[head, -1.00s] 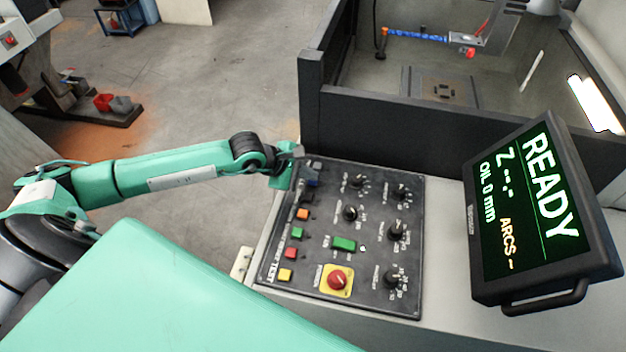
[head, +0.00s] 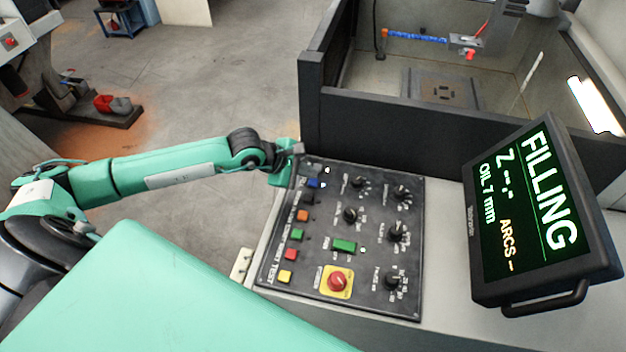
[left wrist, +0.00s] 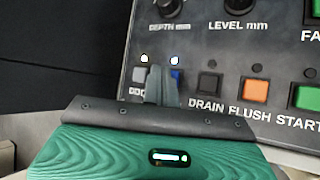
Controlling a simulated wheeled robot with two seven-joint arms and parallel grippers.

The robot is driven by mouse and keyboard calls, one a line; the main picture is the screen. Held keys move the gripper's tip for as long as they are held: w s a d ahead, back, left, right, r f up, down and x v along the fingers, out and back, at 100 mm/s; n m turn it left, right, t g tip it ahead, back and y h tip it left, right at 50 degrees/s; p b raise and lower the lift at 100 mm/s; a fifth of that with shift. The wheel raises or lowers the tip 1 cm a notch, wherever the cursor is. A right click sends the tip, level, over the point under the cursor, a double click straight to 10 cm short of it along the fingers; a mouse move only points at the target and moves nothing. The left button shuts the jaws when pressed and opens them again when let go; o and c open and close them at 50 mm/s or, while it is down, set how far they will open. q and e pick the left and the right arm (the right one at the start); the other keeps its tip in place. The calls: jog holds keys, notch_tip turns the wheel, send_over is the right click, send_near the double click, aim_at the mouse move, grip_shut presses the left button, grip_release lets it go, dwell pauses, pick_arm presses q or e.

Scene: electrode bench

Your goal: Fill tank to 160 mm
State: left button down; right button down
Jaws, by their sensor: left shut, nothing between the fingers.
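My left gripper (head: 294,160) is shut and empty at the top left corner of the control panel (head: 375,258). In the left wrist view its closed fingers (left wrist: 158,84) partly cover a grey button and the blue button (left wrist: 176,76); contact cannot be told. The blue button also shows in the head view (head: 313,183). A lamp above it is lit. The LEVEL mm knob (left wrist: 238,6) is partly cut off in the wrist view. The monitor (head: 525,205) reads FILLING, OIL 7 mm. The tank (head: 400,122) stands behind the panel. My right gripper is not in view.
The panel also has a dark DRAIN button (left wrist: 207,83), an orange FLUSH button (left wrist: 254,90), a green START button (left wrist: 306,97) and a red stop button (head: 338,281). The dark tank wall rises close to my left gripper. Open floor lies left of the panel.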

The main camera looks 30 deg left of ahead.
aim_at(308, 183)
pick_arm(q)
jog(key=shift+r+p, duration=0.8)
jog(key=shift+r, duration=1.75)
